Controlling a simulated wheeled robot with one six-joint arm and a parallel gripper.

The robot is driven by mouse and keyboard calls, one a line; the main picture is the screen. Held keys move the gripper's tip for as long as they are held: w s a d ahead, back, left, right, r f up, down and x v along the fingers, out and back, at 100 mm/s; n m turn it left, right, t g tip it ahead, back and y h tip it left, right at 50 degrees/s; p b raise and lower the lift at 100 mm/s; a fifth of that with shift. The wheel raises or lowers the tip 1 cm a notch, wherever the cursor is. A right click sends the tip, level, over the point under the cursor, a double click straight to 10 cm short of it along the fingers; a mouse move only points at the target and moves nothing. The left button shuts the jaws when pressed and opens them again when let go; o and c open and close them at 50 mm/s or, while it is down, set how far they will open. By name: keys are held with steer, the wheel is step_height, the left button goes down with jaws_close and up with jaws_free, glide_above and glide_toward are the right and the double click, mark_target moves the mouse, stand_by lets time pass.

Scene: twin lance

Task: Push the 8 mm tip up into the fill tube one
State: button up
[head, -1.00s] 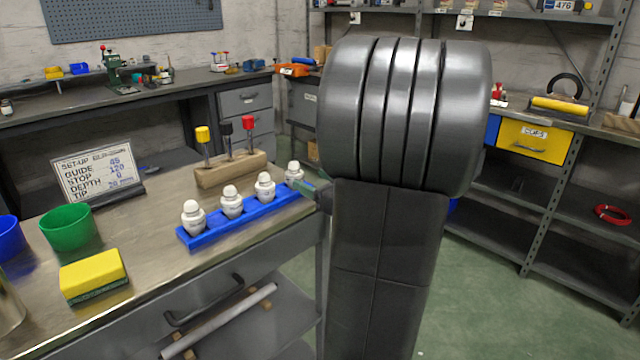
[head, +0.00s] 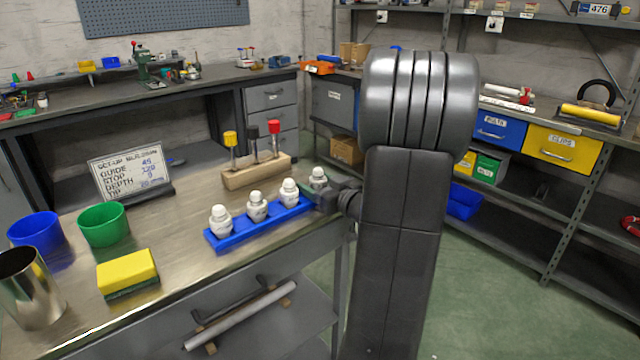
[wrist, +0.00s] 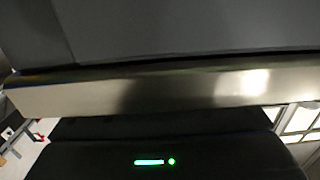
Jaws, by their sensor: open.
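I cannot make out any part as the 8 mm tip or fill tube one. A blue rack (head: 237,236) on the near bench holds several white round-topped pieces in a row. The rightmost white piece (head: 318,176) stands at the rack's far end. My gripper (head: 322,193) is open beside that piece, low at the rack's right end. Whether its fingers surround the piece cannot be told. In the wrist view a dark housing with a green light fills the bottom, below a shiny metal edge (wrist: 160,88); no fingertips show there.
A wooden block (head: 256,172) holds yellow, black and red-topped tools behind the rack. A set-up sign (head: 128,176), green cup (head: 104,224), blue cup (head: 35,238), metal cup (head: 30,290) and yellow sponge (head: 127,272) stand left. A green press (head: 143,66) is on the back bench.

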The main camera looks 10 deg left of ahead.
mark_target(318, 169)
steer(key=c, duration=1.1)
steer(key=shift+r+p, duration=0.3)
steer(key=shift+r, duration=2.2)
steer(key=shift+c, duration=0.3)
